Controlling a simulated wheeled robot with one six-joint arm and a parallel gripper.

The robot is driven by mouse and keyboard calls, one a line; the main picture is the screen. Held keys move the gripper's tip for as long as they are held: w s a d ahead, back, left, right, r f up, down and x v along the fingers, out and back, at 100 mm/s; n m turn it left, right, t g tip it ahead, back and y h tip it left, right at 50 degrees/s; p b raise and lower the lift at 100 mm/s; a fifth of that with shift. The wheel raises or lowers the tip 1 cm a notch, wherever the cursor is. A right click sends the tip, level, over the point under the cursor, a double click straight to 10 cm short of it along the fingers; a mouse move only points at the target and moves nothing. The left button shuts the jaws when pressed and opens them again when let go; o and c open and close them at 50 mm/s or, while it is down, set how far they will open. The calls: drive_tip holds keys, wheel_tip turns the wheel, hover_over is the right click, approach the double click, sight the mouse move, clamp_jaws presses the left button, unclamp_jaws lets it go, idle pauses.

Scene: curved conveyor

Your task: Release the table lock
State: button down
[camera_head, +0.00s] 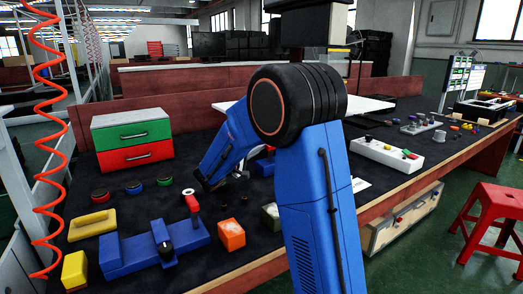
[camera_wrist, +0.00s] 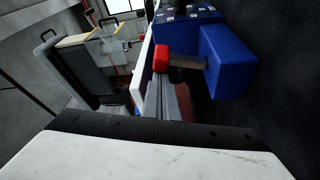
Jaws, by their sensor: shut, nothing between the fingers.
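A blue fixture (camera_head: 125,256) stands on the dark bench mat at the front left, with a black knob (camera_head: 166,249) on it. A red-ended lever (camera_head: 192,203) rises at its far right end; it looks like the table lock. In the wrist view, the lever's red end (camera_wrist: 176,57) sits on a grey bar that runs right to a blue block (camera_wrist: 226,60). My gripper (camera_wrist: 160,100) is shut and empty, its grey fingers pointing at the red end from just below it in the picture. I cannot tell whether they touch it.
Buttons with coloured rings (camera_head: 133,187) and a green and red drawer box (camera_head: 132,140) stand behind the fixture. A yellow handled block (camera_head: 92,225) is to its left, an orange box (camera_head: 231,234) to its right. A red coiled hose (camera_head: 45,130) hangs at the left.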

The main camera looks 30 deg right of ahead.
drive_tip(key=shift+s+f+m+h, duration=0.1)
drive_tip(key=shift+s+m+h, duration=0.2)
drive_tip(key=shift+s+m, duration=0.35)
drive_tip(key=shift+s+f, duration=0.1)
drive_tip(key=shift+s, duration=0.3)
drive_tip(key=shift+s+d+f, duration=0.1)
drive_tip(key=shift+s+f, duration=0.45)
drive_tip(key=shift+s, duration=0.2)
drive_tip(key=shift+s+f, duration=0.5)
drive_tip(key=shift+s, duration=0.25)
drive_tip(key=shift+s+f, duration=0.15)
drive_tip(key=shift+f, duration=0.05)
wheel_tip(320, 180, up, 11)
drive_tip(key=shift+w+f, duration=0.15)
drive_tip(key=shift+w, duration=0.1)
